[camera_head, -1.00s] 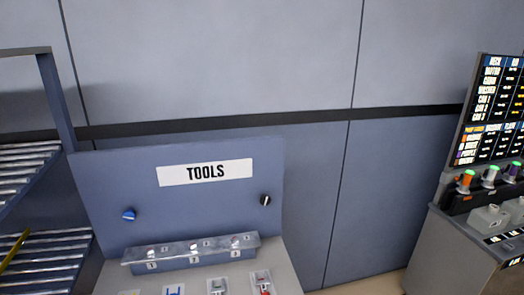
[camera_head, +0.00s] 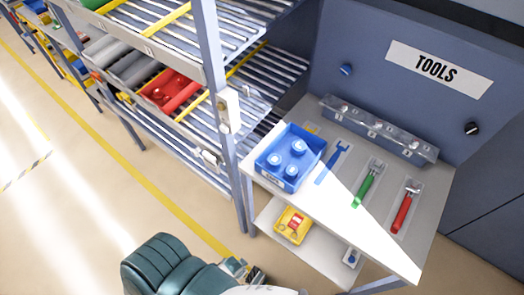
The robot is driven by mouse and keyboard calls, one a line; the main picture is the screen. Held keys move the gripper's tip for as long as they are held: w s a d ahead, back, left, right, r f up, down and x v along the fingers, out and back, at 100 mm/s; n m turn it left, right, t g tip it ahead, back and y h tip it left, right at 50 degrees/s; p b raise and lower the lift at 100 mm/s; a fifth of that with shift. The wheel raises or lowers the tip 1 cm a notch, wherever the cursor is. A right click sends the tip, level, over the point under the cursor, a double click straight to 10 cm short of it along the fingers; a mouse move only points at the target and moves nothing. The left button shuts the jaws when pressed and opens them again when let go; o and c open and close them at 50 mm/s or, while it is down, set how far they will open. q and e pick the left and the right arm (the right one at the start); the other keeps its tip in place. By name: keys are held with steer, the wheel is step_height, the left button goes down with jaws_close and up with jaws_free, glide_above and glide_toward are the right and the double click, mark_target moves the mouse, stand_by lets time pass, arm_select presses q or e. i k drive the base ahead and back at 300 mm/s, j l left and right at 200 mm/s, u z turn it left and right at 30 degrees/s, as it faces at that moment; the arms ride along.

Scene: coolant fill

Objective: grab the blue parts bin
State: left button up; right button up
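The blue parts bin (camera_head: 277,181) stands upright at the left end of the tools table (camera_head: 345,222). Three blue round parts with pale tops show inside it. Part of my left arm, dark green and padded, comes in at the bottom, left of the table. A small dark part that looks like my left gripper (camera_head: 247,271) shows at its end, low in front of the table and well apart from the bin. Its fingers are too unclear to tell whether they are open or shut. My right gripper is not in view.
A blue tool outline, a green-handled tool (camera_head: 369,183) and a red-handled tool (camera_head: 405,207) lie right of the bin. A clear-covered rack (camera_head: 378,131) stands behind. A yellow bin (camera_head: 293,226) sits on the lower shelf. A roller rack's post (camera_head: 222,100) rises close left.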

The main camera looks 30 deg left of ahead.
mark_target(281, 145)
steer(key=u, duration=0.7)
steer(key=k+l, duration=0.1)
steer(key=l, duration=0.1)
